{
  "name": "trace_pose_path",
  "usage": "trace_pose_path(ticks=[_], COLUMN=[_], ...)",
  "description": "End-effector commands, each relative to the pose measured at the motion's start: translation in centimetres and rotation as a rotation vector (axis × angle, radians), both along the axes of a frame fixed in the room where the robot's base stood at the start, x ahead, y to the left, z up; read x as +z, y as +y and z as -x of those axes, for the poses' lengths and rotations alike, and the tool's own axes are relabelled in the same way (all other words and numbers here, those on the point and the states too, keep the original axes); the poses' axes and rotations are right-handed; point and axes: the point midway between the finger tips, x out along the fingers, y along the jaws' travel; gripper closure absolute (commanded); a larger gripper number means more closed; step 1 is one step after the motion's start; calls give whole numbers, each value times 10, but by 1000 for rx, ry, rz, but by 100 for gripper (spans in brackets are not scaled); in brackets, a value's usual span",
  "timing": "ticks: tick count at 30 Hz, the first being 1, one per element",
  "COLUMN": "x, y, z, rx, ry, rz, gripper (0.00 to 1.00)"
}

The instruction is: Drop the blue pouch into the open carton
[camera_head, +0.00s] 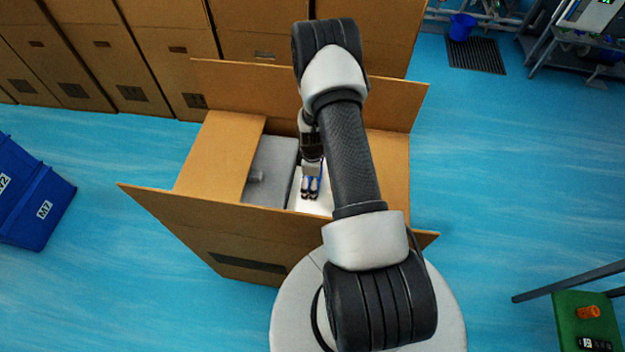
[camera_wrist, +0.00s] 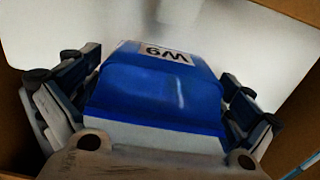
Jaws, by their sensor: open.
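The open carton (camera_head: 225,238) stands in the middle of the head view with its flaps spread outward. My gripper (camera_head: 310,192) reaches down inside it, over a bright white surface. In the wrist view the blue pouch (camera_wrist: 155,95), with a white label on its top, lies between the two spread fingers of my gripper (camera_wrist: 155,80). The fingers are open, with one on each side of the pouch. I cannot tell whether the pouch rests on something below. In the head view the pouch is mostly hidden by my gripper.
A grey item (camera_head: 271,168) lies inside the carton left of my gripper. Tall brown boxes (camera_head: 130,60) line the back. Blue crates (camera_head: 35,195) stand at the left. A green surface (camera_head: 585,325) with small objects is at the lower right. The blue floor (camera_head: 490,180) on the right is clear.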

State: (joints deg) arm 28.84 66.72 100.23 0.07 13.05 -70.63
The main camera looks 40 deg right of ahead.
Motion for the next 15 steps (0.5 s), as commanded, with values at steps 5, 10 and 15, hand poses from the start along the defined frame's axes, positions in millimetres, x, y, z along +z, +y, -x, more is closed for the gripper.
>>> trace_pose_path(ticks=[5,10,15], x=[0,3,27], y=[0,0,-1], z=[0,0,-2], rx=[0,0,0], ry=[0,0,-3], rz=[0,0,2], gripper=[0,0,0])
